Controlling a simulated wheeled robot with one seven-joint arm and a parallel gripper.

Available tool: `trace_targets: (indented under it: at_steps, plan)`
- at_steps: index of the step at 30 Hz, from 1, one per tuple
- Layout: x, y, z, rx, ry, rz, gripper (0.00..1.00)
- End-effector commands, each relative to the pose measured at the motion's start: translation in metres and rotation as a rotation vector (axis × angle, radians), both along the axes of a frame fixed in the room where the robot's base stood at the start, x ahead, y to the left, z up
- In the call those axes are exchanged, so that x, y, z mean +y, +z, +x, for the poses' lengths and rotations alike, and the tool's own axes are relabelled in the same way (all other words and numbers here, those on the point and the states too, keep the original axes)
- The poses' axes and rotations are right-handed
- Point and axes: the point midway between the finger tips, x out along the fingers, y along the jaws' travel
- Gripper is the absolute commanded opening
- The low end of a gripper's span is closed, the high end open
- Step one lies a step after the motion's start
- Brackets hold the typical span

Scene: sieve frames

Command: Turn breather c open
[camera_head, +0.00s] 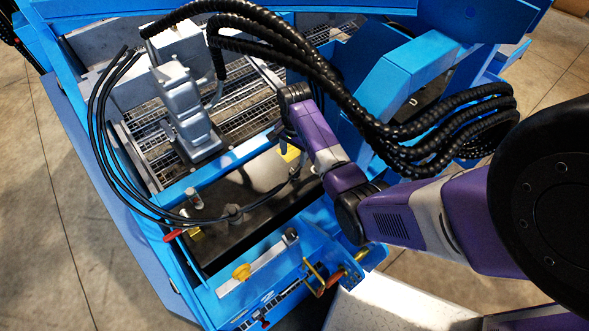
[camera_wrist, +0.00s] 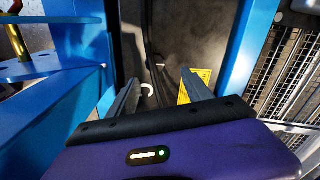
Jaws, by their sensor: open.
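My gripper (camera_wrist: 163,92) is open in the wrist view, its two grey fingers apart with nothing held. Between and beyond the fingers, a small white hook-shaped piece (camera_wrist: 148,90) and a dark cable (camera_wrist: 153,50) show against a dark panel. A yellow label (camera_wrist: 201,74) is partly hidden behind the right finger. In the head view, the yellow label (camera_head: 290,153) lies below the end of my arm. Small fittings (camera_head: 233,212) stand on the dark panel to its lower left. I see no lettering that tells which part is breather c.
Blue frame beams (camera_head: 222,172) border the dark panel. Thick black ribbed hoses (camera_head: 300,58) arch close to my arm. A grey housing (camera_head: 185,110) stands on metal grating at the left.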

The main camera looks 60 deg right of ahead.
Motion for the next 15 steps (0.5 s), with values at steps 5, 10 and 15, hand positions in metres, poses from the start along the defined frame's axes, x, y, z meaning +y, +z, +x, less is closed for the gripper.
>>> trace_targets:
  at_steps: [5,10,15]
  plan:
    - [0.004,-0.009,-0.006,0.029,-0.025,0.025,0.59]
    - [0.005,-0.033,-0.007,0.029,-0.023,0.025,0.59]
    - [0.004,-0.058,-0.006,0.026,-0.021,0.022,0.59]
